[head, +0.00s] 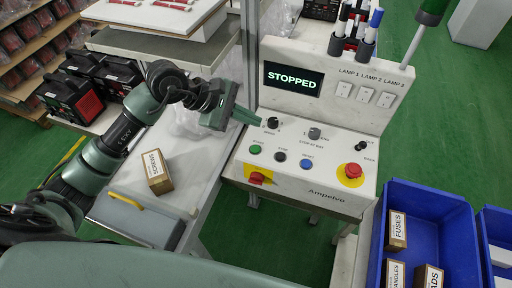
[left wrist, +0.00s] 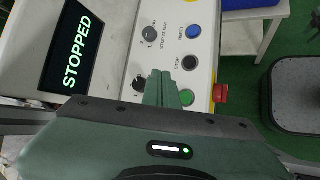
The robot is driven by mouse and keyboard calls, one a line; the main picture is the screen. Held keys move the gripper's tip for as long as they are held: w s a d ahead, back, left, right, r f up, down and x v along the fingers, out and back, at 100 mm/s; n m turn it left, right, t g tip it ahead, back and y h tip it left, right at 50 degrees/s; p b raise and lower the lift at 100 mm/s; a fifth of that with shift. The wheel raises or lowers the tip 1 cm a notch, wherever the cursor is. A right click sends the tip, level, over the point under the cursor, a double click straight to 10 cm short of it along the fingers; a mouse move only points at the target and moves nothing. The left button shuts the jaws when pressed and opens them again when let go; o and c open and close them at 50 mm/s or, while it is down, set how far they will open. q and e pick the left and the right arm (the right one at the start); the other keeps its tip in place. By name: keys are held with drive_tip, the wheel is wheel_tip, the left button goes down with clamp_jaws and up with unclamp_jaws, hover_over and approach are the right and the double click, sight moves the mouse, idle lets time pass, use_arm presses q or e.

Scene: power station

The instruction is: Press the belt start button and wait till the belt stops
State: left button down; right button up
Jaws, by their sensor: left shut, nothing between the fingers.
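The control panel (head: 288,186) has a row of buttons in the head view: a green button (head: 256,149), a black one (head: 280,156) and a blue one (head: 306,163). The green button also shows in the left wrist view (left wrist: 187,97), partly beside my fingers. The screen (head: 293,79) reads STOPPED. My left gripper (head: 258,121) is shut and empty, above the panel near the left dial, just behind the green button. I cannot tell whether it touches anything. The belt (head: 170,150) lies left of the panel with a cardboard box (head: 157,172) on it. My right gripper is not in view.
A red emergency knob (head: 353,170) stands on the panel's right and a red switch (head: 259,178) on its front. Pens in a holder (head: 353,42) stand on top. A blue bin (head: 445,205) with boxes is at right. Shelves stand at upper left.

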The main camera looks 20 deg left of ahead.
use_arm(q)
drive_tip(key=b, duration=0.4)
hover_over(252, 149)
wheel_tip(252, 149, down, 8)
drive_tip(key=shift+r, duration=0.15)
drive_tip(key=shift+f+b, duration=0.45)
idle(0.7)
idle(0.7)
drive_tip(key=shift+f+b, duration=0.4)
drive_tip(key=shift+b, duration=0.3)
